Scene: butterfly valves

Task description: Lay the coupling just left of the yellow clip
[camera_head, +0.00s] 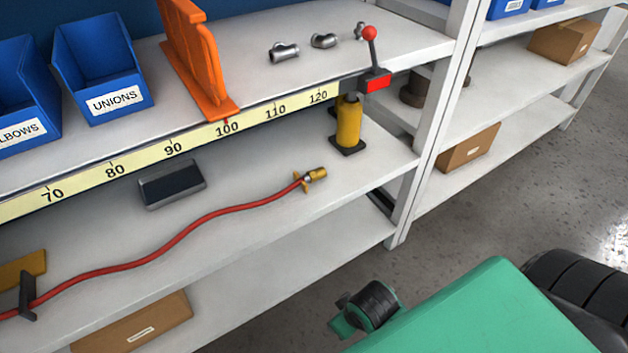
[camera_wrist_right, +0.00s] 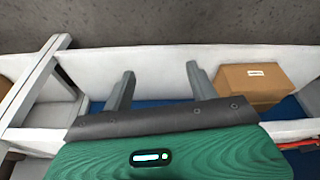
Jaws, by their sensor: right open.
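The coupling appears to be the brass fitting (camera_head: 314,175) at the right end of a red hose (camera_head: 190,229); it lies on the middle shelf, below the 110–120 part of the scale. A yellow piece (camera_head: 22,270), perhaps the yellow clip, is at the far left of that shelf. A dark bracket (camera_head: 27,296) stands over the hose in front of it. My right gripper (camera_wrist_right: 160,84) is open and empty in the right wrist view, with the shelving beyond its fingers. Its fingertips do not show in the head view, and my left gripper is out of view.
A yellow cylinder (camera_head: 348,122) stands behind the coupling, near a red-knobbed lever (camera_head: 371,52). A dark box (camera_head: 172,184) lies behind the hose. Blue bins (camera_head: 103,68), an orange bracket (camera_head: 196,65) and metal fittings (camera_head: 284,53) occupy the upper shelf.

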